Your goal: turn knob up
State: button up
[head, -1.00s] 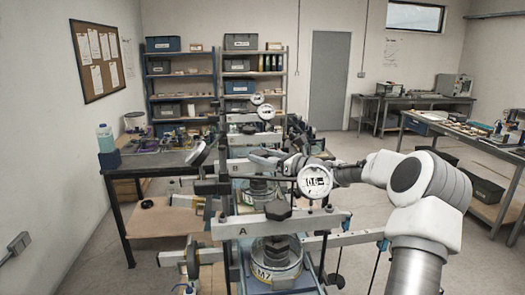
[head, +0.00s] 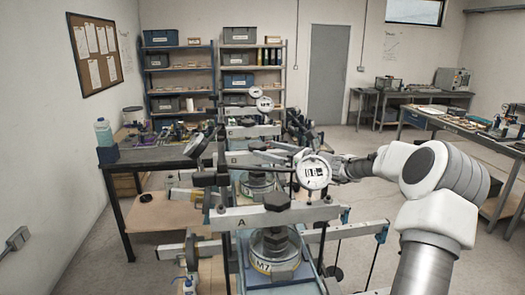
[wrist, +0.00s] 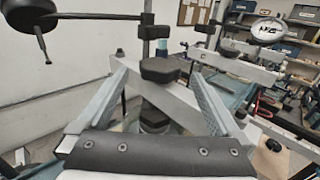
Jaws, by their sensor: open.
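In the wrist view a black faceted knob (wrist: 162,70) sits above a pale crossbar. A second dark faceted block (wrist: 155,120) shows below it. The fingers of my gripper (wrist: 157,76) are apart, one on each side of the knob in the picture. I cannot tell whether they touch it. In the head view my gripper (head: 268,151) is reached in from the right, behind the dial gauge, and is small and partly hidden. A nearer lever frame marked A (head: 241,222) carries its own black knob (head: 277,202), above a weight marked M7 (head: 262,265).
A round dial gauge (head: 314,172) stands in front of my arm. More lever frames and gauges (head: 264,104) line up behind. A dark workbench (head: 165,159) is at the left, and shelves (head: 252,75) are at the back.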

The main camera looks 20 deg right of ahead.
jog(key=b+v, duration=0.2)
jog(key=v, duration=1.2)
jog(key=shift+s, duration=0.1)
